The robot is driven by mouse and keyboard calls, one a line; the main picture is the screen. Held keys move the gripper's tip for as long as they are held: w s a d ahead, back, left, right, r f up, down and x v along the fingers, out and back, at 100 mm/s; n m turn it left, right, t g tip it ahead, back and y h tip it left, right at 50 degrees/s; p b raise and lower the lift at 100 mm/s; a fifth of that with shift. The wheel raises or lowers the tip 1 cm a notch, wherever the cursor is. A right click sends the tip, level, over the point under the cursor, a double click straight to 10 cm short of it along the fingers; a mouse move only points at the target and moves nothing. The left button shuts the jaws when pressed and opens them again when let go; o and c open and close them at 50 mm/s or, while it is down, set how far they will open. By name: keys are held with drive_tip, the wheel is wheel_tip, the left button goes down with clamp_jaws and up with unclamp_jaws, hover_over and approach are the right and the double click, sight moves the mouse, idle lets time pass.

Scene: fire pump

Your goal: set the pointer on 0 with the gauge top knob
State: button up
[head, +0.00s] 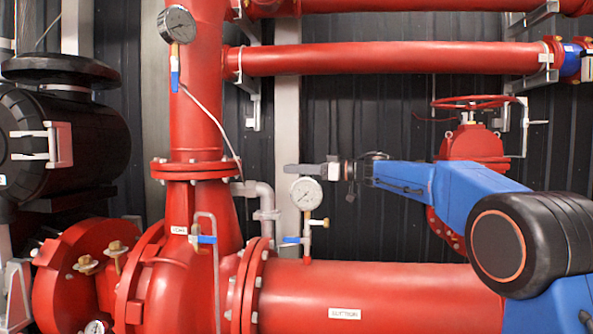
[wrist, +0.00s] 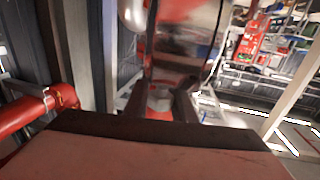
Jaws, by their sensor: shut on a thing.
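The pressure gauge (head: 306,193) has a round white dial and stands on a thin stem above the red suction pipe. Its dial faces the head camera, but the pointer is too small to read surely. My gripper (head: 306,170) reaches in from the right, level, just above the gauge's top. In the wrist view the gauge's shiny metal case (wrist: 185,40) is close ahead. There my gripper's two dark fingers (wrist: 160,103) are shut on a small pale and reddish piece between them, which fits the top knob. The head view does not show the knob, hidden at the fingers.
A second gauge (head: 177,24) sits on the vertical red pipe at upper left. A blue-handled valve (head: 292,240) is under the near gauge. A grey elbow pipe (head: 265,200) stands close to its left. A red handwheel (head: 472,102) is behind my arm at right.

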drive_tip(key=shift+s+n+g, duration=0.1)
drive_tip(key=shift+n+g, duration=0.2)
drive_tip(key=shift+g, duration=0.2)
drive_tip(key=o, duration=1.1)
drive_tip(key=shift+c, duration=0.2)
drive_tip(key=s+d, duration=0.2)
drive_tip(key=d, duration=1.5)
drive_tip(key=shift+s+d, duration=0.15)
drive_tip(key=shift+s, duration=0.2)
